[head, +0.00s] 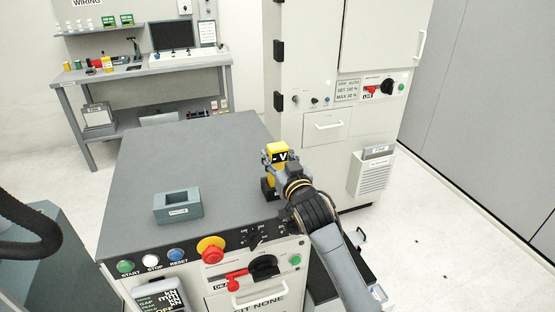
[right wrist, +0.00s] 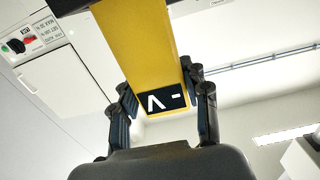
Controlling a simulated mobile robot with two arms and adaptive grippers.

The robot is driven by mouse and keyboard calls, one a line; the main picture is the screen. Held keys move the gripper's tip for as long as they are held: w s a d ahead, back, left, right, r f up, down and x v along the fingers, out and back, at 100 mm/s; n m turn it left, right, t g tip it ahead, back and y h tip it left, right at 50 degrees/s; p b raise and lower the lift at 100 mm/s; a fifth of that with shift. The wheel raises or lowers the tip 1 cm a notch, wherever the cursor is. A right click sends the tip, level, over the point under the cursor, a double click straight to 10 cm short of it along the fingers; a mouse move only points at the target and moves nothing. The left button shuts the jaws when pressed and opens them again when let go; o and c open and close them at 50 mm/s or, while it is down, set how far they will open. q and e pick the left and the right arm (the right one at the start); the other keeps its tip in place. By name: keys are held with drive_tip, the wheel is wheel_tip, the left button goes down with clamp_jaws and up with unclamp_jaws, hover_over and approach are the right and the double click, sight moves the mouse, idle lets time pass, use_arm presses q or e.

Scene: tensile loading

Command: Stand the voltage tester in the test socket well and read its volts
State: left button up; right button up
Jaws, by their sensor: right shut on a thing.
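The voltage tester (head: 276,149) is yellow with a dark display and a dark lower end. My right gripper (head: 279,166) is shut on it and holds it roughly upright near the right edge of the grey bench top. In the right wrist view the tester (right wrist: 140,45) lies between the fingers (right wrist: 164,108). Its display shows a dash and a V, upside down there, with no number. The test socket well (head: 166,216) is a blue-grey block with a rectangular opening and a small label, on the bench top left of the tester. My left gripper is out of view.
The bench top (head: 190,150) is clear around the block. Its front panel carries buttons, a red emergency stop (head: 211,249) and knobs. A tall white cabinet (head: 320,120) stands behind to the right. A workbench (head: 150,68) with a monitor stands at the back left.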

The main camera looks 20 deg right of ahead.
drive_tip(key=shift+f, duration=0.75)
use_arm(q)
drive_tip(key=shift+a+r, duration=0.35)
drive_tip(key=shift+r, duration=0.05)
use_arm(e)
drive_tip(key=shift+f, duration=0.2)
drive_tip(key=o, duration=1.4)
drive_tip(key=shift+c, duration=0.2)
